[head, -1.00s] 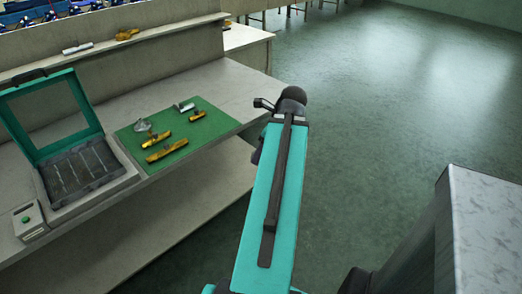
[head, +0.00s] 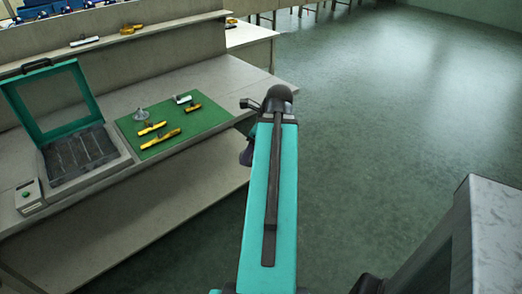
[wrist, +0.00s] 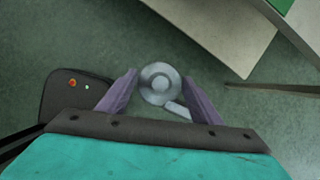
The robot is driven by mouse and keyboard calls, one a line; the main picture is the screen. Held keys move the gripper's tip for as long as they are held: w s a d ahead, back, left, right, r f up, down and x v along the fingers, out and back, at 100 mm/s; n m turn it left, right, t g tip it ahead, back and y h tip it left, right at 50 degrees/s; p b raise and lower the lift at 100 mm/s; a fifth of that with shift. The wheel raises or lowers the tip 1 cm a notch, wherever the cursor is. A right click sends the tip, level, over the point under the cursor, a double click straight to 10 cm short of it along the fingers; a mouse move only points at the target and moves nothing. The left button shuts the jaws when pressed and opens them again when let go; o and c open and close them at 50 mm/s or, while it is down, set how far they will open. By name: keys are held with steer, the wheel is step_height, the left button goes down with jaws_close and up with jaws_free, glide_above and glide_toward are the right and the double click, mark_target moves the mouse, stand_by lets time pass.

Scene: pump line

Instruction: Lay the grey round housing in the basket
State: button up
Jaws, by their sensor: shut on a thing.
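In the wrist view, my gripper (wrist: 159,77) is shut on the grey round housing (wrist: 160,84). The housing is a pale disc with a raised round centre and a short stub at its lower right. It is held over the floor, between the two purple fingers. I cannot make out a basket in either view.
A bench (head: 245,78) stands at the left. It holds an open teal-lidded case (head: 40,108) and a green mat (head: 212,118) with several brass and grey parts. A pale-topped block (head: 498,225) stands at the right. Open floor (head: 390,110) lies beyond.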

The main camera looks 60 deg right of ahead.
steer(key=w+a+n+g+y, duration=0.1)
steer(key=w+a+n+y, duration=0.2)
steer(key=w+a+n, duration=1.15)
steer(key=w+a+n+g, duration=0.2)
steer(key=w+a, duration=0.3)
steer(key=a, duration=0.5)
steer(key=w+a+n+g, duration=0.2)
steer(key=w+a+n, duration=0.2)
steer(key=a, duration=0.6)
steer(key=w+a+n+g, duration=0.2)
steer(key=w+a+n, duration=0.1)
steer(key=w+a, duration=0.4)
steer(key=shift+a, duration=1.9)
steer(key=shift+a, duration=0.1)
